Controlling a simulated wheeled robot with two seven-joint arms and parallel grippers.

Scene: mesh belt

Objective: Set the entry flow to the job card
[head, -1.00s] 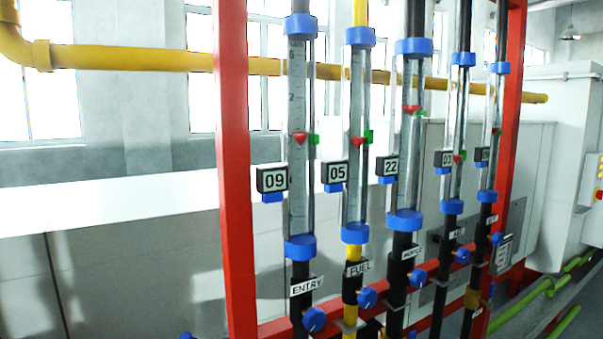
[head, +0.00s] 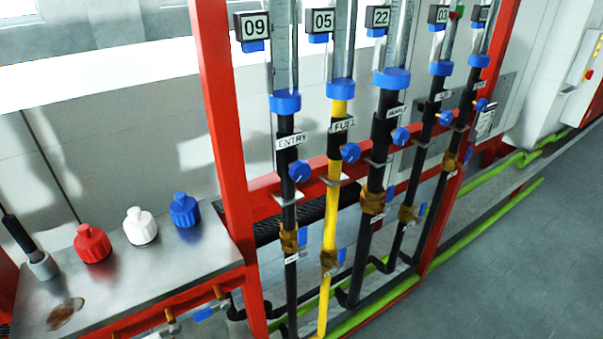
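The entry flow tube (head: 284,50) stands leftmost in the red frame, with a blue collar (head: 285,102) at its foot. Its display box (head: 252,26) reads 09. Below the collar, a label (head: 292,141) reads ENTRY on the black pipe. The blue entry knob (head: 299,171) sits on that pipe just under the label. The float and green marker of this tube are out of view above. Neither gripper is in view.
Similar tubes with blue knobs, including the fuel knob (head: 350,152), stand close to the right. A metal bench (head: 170,275) at lower left bears red (head: 92,244), white (head: 139,227) and blue (head: 185,210) caps. The grey floor (head: 510,250) at right is clear.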

